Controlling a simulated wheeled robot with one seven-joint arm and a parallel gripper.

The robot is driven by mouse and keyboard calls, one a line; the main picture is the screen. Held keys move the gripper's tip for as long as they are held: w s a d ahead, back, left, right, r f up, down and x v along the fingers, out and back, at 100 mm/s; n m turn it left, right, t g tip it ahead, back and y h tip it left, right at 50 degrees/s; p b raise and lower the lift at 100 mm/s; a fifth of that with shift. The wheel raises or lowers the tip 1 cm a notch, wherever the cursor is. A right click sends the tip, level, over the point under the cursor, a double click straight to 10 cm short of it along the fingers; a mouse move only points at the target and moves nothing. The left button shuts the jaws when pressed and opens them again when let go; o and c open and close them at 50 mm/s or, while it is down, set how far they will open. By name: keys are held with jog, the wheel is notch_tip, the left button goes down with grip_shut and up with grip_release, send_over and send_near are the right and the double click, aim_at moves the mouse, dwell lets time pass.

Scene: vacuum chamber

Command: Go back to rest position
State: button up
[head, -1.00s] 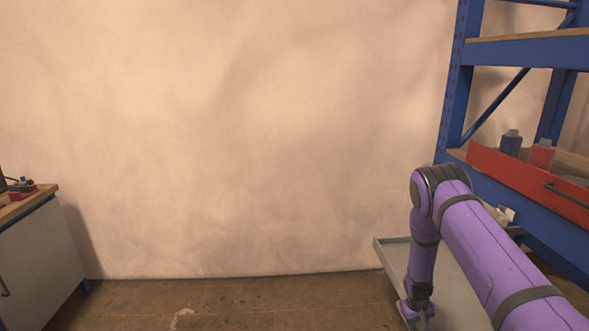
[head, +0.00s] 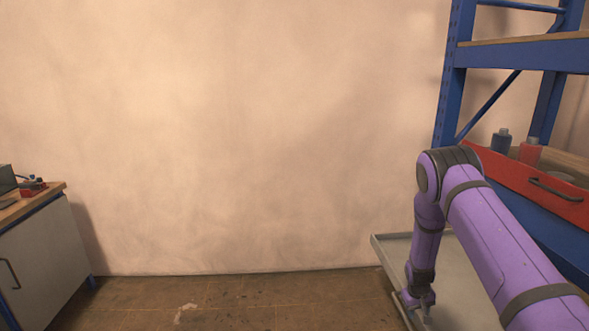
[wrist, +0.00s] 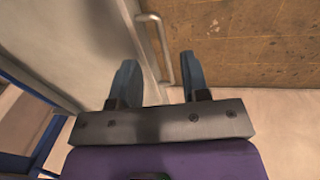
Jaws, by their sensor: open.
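My gripper (wrist: 158,82) shows in the wrist view with its two blue-grey fingers spread wide apart and nothing between them. In the head view my purple arm comes in from the lower right, bends at the elbow and hangs down. The gripper end (head: 418,306) hangs over the grey trolley (head: 458,284), near its left edge. The fingertips are too small there to see whether they touch it.
A grey cabinet (head: 45,262) stands at left. The brown floor (head: 250,300) between is clear up to the pale wall.

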jog(key=a+r+t, duration=0.1)
jog(key=a+r, duration=0.2)
jog(key=r, duration=2.1)
jog(key=s+a+r+y, duration=0.1)
jog(key=s+r, duration=0.2)
jog(key=r, duration=0.3)
jog(key=s+a+r+m+t, duration=0.1)
jog(key=s+r, duration=0.1)
jog(key=r, duration=0.4)
jog(key=s+a+r+y, duration=0.1)
jog(key=s+r, duration=0.2)
jog(key=r, duration=0.3)
jog(key=s+a+r+t, duration=0.2)
jog(key=s+a+r, duration=0.1)
jog(key=s+r, duration=1.1)
jog(key=s+a+r, duration=0.1)
jog(key=s, duration=1.7)
jog(key=shift+a+r+t, duration=0.25)
jog(key=shift+a+t, duration=0.15)
